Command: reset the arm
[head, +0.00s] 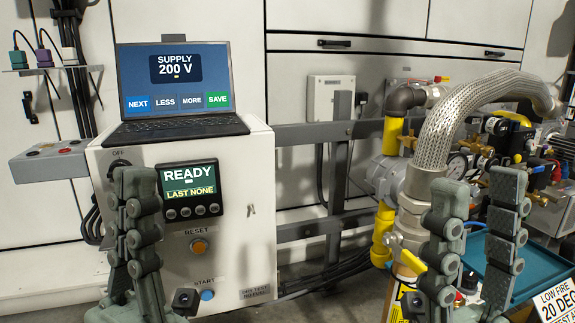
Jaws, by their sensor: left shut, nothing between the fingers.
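My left gripper (137,185) is upright at the lower left, in front of the white control cabinet (235,260). Its fingers are close together, shut with nothing between them. My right gripper (478,190) is upright at the lower right, in front of the pipework. Its fingers stand apart, open and empty. The cabinet's display (190,190) reads READY and LAST NONE. An orange RESET button (199,247) and a blue START button (207,295) are below it. The OFF switch (119,165) is partly hidden by my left gripper.
A laptop (177,85) on the cabinet shows SUPPLY 200 V. A braided hose (445,125), yellow pipes (383,235) and brass valves crowd the right. A teal tray (545,280) lies behind my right gripper. Floor between cabinet and pipework is mostly clear, with black cables.

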